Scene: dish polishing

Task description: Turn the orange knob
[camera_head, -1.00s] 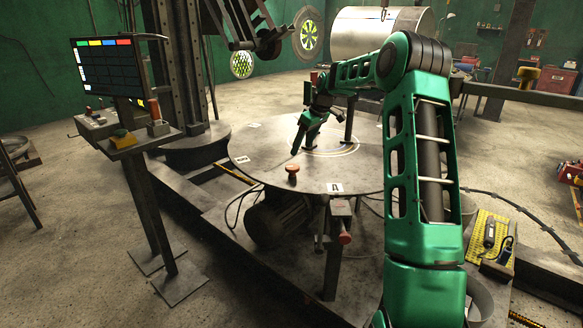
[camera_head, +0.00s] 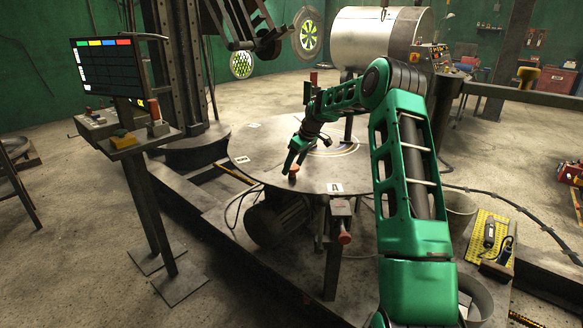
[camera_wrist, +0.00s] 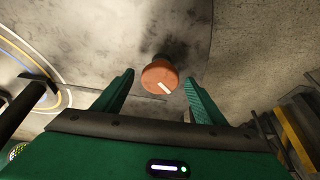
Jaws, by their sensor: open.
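The orange knob (camera_head: 293,170) stands on the near part of the round grey table (camera_head: 265,168). In the wrist view the knob (camera_wrist: 159,77) shows its round top with a short white mark, and it lies between and just beyond the fingertips. My gripper (camera_head: 291,168) is over the table at the knob, fingers pointing down. It also shows in the wrist view (camera_wrist: 158,78), with its two green fingers spread apart on either side of the knob and gaps at both sides. The fingers partly hide the knob in the head view.
A label marked A (camera_head: 335,188) lies at the table's near edge. A console with a screen (camera_head: 107,67) stands at the left. A post with a red-ended part (camera_head: 344,237) stands below the table's front edge. The table's left part is clear.

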